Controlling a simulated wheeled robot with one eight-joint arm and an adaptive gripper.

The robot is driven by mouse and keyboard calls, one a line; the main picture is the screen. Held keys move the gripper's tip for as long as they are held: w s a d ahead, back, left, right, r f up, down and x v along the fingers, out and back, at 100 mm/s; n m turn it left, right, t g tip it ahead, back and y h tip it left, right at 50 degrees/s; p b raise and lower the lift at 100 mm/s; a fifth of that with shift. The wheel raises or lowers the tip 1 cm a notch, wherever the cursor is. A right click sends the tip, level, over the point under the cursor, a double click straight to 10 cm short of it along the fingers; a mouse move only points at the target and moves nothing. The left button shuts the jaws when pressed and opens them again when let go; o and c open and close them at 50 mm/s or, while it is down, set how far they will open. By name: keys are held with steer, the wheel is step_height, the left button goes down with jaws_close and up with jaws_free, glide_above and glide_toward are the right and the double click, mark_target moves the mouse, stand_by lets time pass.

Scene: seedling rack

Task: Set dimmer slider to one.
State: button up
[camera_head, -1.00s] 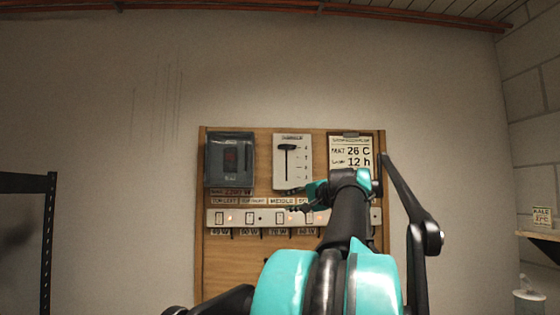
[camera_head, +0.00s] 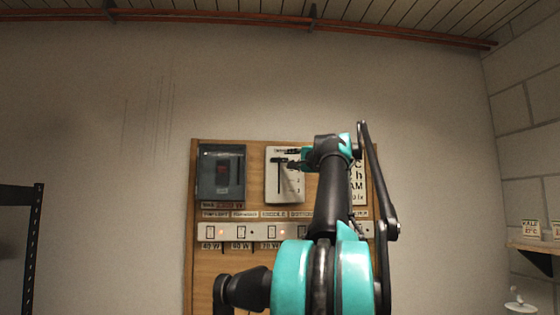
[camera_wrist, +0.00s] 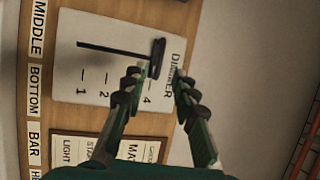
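The dimmer (camera_head: 291,192) is a white plate on the wooden board, partly covered by my gripper in the head view. In the wrist view the dimmer plate (camera_wrist: 85,75) appears turned sideways, with a dark slot and the marks 4, 2 and 1 readable. Its black slider handle (camera_wrist: 158,55) sits at the 4 end of the slot, away from the 1. My gripper (camera_wrist: 155,74) is open, its two fingers apart on either side of the handle's near end. Whether a finger touches the handle I cannot tell. In the head view my gripper (camera_head: 289,160) is in front of the dimmer's upper part.
A dark grey box (camera_head: 221,175) is left of the dimmer. A strip of switches (camera_head: 252,231) runs below, with labels. A sign (camera_head: 357,190) on the right is partly hidden by my arm. A shelf (camera_head: 535,246) is on the right wall.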

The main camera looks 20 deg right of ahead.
steer(key=w, duration=0.2)
steer(key=w+r, duration=0.1)
steer(key=w, duration=0.2)
steer(key=w+a, duration=0.1)
steer(key=w, duration=0.2)
steer(key=shift+r, duration=0.15)
steer(key=shift+c, duration=0.4)
jaws_close()
